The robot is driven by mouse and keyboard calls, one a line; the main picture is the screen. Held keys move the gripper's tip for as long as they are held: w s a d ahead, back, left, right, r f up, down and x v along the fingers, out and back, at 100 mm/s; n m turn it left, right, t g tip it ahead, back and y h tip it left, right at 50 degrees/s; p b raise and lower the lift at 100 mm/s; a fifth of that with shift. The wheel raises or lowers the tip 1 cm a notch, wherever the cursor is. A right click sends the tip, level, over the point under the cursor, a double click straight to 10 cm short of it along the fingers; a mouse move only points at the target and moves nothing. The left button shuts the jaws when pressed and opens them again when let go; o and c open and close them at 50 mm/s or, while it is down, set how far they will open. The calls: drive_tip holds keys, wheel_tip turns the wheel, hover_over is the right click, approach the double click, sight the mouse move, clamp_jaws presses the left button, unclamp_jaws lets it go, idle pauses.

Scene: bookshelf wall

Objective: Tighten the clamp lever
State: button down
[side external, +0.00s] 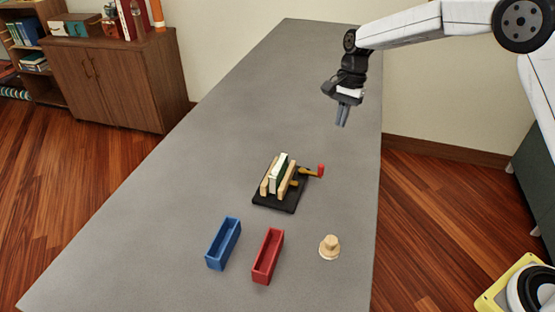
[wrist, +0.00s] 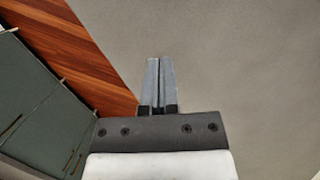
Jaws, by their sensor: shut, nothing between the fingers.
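The clamp (side external: 274,200) sits on a black base on the grey table in the side external view. Upright wooden jaws stand on the base with white and dark green pieces between them. The clamp lever (side external: 312,171), brass-coloured with a red knob, sticks out to the right of the jaws. My gripper (side external: 342,123) is in the air above the table, behind and to the right of the clamp, apart from it. Its fingers point down and are shut with nothing between them. They also show in the wrist view (wrist: 160,84), where the clamp is not seen.
A blue open box (side external: 211,262) and a red open box (side external: 260,277) stand in front of the clamp. A small tan stepped piece (side external: 329,247) stands right of the red box. The table (side external: 200,170) is clear behind and left of the clamp.

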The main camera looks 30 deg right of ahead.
drive_tip(key=x, duration=0.8)
drive_tip(key=shift+a+f, duration=0.1)
drive_tip(key=shift+f, duration=0.25)
drive_tip(key=shift+s+a+r, duration=0.1)
drive_tip(key=shift+s+a, duration=0.2)
drive_tip(key=shift+a, duration=0.2)
drive_tip(key=shift+s+a+r, duration=0.1)
drive_tip(key=shift+s+a, duration=0.15)
drive_tip(key=shift+a, duration=0.25)
drive_tip(key=shift+s+a, duration=0.4)
drive_tip(key=shift+a, duration=0.35)
